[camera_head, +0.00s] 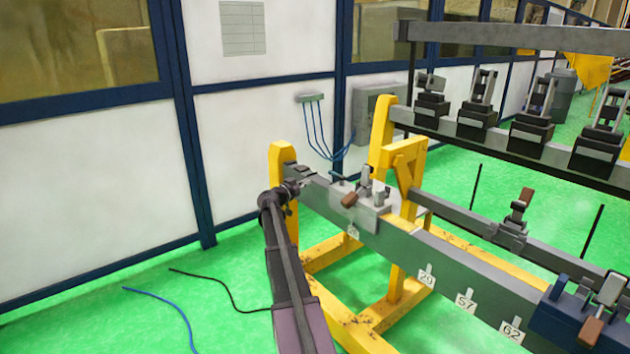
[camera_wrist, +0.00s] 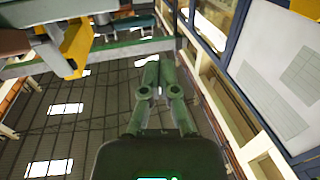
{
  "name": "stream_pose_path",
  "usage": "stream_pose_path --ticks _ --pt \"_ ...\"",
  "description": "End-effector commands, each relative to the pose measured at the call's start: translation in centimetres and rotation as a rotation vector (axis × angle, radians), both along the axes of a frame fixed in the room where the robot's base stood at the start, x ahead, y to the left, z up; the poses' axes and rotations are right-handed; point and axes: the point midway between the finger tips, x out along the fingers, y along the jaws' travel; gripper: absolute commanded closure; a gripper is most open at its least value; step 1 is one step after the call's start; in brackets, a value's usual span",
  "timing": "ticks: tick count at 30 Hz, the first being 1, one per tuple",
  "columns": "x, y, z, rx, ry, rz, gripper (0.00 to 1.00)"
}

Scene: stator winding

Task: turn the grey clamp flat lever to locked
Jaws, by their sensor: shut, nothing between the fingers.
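The grey clamp (camera_head: 372,205) sits on the front rail near its left end. Its lever has a brown grip (camera_head: 348,199) that points toward the front left, low over the clamp's block. In the head view my arm rises from the bottom, and its end is by the rail's left end, to the left of the clamp and apart from the brown grip. My gripper (camera_wrist: 152,64) is shut and empty in the wrist view, with its fingertips together. The fingertips are hard to make out in the head view. The clamp cannot be made out clearly in the wrist view.
Yellow stand posts (camera_head: 382,150) rise beside and behind the clamp. A blue clamp (camera_head: 560,318) with a brown grip is farther right on the front rail. Another brown-gripped clamp (camera_head: 518,212) is on the rail behind. Several dark clamps line the upper rail (camera_head: 520,38).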

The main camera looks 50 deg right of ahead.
Motion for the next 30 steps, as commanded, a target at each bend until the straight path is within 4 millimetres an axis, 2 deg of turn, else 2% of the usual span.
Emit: stream_pose_path --ticks 3,9,30 --pt "0.2 1.8 0.0 0.000 0.000 0.001 1.00" --pt "0.5 3.4 0.0 0.000 0.000 0.000 1.00" --pt "0.6 3.8 0.0 0.000 0.000 0.000 1.00"
